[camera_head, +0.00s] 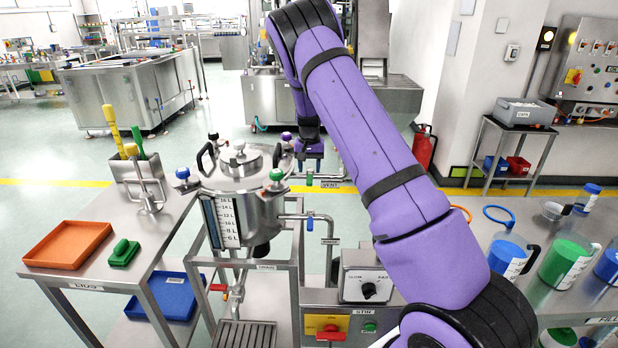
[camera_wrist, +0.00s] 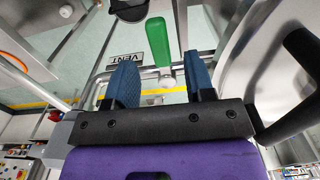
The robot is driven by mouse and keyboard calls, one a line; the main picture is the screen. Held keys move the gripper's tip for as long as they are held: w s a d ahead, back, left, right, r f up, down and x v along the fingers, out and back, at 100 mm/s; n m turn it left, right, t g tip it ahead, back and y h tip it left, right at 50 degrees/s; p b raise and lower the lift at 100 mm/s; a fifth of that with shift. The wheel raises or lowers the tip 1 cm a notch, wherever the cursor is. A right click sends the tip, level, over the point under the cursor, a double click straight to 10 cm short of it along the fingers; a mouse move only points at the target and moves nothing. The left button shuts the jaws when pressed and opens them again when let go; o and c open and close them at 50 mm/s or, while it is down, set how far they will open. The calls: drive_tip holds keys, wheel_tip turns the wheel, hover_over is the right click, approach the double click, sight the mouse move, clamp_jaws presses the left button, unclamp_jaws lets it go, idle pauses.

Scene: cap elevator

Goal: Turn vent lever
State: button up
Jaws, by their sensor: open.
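The vent lever has a green handle, which shows small in the head view (camera_head: 309,178) beside a VENT label (camera_head: 331,184). In the wrist view the green handle (camera_wrist: 159,42) points away from me, its pale lower end in the gap between my fingers. The VENT label (camera_wrist: 128,58) reads upside down there. My gripper (camera_wrist: 160,72) is open, with one blue finger on each side of the handle's line and nothing held. In the head view my gripper (camera_head: 309,166) hangs just above the lever, right of the steel tank (camera_head: 252,212). I cannot tell whether a finger touches the lever.
The tank's lid (camera_head: 238,172) carries clamps and black handles close to my gripper. Pipes run below the lever. A control box with a dial (camera_head: 368,290) stands in front. An orange tray (camera_head: 68,245) lies on the left table; bottles stand on the right bench.

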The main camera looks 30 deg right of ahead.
sight(310, 178)
drive_tip(key=shift+f, duration=2.1)
clamp_jaws()
